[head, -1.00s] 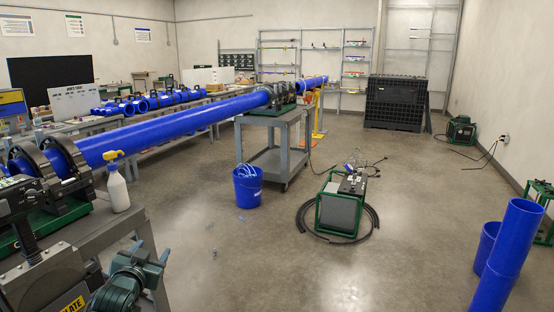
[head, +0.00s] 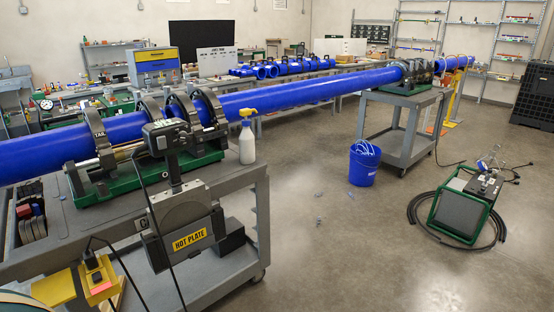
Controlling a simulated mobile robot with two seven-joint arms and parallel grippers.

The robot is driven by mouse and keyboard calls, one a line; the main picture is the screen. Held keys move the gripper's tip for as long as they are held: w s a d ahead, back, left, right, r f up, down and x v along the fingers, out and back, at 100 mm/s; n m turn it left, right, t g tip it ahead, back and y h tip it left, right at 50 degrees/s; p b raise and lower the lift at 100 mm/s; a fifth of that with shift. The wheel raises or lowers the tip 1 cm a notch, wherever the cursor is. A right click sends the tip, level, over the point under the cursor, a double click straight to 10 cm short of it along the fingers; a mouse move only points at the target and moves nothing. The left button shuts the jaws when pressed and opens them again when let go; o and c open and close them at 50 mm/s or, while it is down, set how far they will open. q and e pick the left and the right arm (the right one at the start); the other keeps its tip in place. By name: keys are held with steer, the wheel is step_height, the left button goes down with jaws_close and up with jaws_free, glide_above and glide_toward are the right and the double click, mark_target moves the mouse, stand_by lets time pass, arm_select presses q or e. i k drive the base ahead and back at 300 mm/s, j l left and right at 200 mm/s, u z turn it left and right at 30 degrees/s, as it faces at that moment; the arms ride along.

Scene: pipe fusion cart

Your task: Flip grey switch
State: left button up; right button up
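I cannot clearly make out a grey switch. The hot plate (head: 185,215), a grey disc labelled HOT PLATE, stands at the front of the grey cart at left. A dark control box (head: 168,136) sits on top of it, with small pale markings too fine to read. A yellow and red box (head: 98,282) with a black plug or knob on top is at the lower left. Neither of my grippers shows in the head view.
A blue pipe (head: 300,92) runs through black clamps on the grey cart (head: 262,205). A spray bottle (head: 247,140) stands at the cart's edge. A blue bucket (head: 363,168) and a green-framed unit (head: 462,208) with coiled hose stand on the floor, with open floor in front.

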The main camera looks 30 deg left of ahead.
mark_target(162, 143)
steer(key=u, duration=1.55)
